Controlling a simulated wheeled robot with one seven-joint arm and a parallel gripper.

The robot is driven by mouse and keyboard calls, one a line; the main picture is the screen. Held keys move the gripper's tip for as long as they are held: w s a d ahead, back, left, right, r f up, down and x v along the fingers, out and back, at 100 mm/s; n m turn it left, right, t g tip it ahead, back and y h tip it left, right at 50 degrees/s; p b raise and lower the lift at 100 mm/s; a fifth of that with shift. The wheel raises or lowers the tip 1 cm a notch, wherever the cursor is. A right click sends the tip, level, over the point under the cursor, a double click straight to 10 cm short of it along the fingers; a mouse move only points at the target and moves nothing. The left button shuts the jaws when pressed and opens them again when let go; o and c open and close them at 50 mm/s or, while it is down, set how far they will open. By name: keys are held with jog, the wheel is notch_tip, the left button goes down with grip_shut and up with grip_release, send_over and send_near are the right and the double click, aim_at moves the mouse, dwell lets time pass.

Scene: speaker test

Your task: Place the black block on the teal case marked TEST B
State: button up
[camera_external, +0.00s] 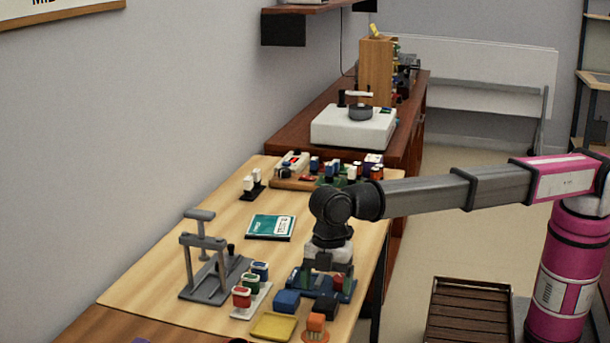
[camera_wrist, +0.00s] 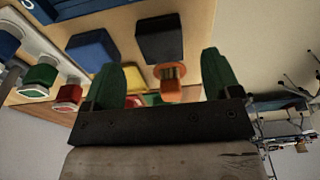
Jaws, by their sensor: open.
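The teal case (camera_external: 271,227) lies flat on the wooden table, left of my arm; its printed label is too small to read surely. My gripper (camera_external: 327,268) points down just behind the black block. In the wrist view, the green fingers of my gripper (camera_wrist: 167,68) are apart and empty. The fingertips are hard to make out in the external view.
A grey press-like stand (camera_external: 212,268) and a strip of coloured jars (camera_external: 252,290) are left. Several small items crowd the table's back. Bare wood surrounds the teal case.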

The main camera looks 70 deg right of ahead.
aim_at(326, 309)
jog(key=shift+a+f, duration=0.25)
jog(key=shift+f, duration=1.05)
jog(key=shift+a+f, duration=0.25)
jog(key=shift+f, duration=1)
jog(key=c, duration=1.1)
jog(key=shift+r, duration=0.2)
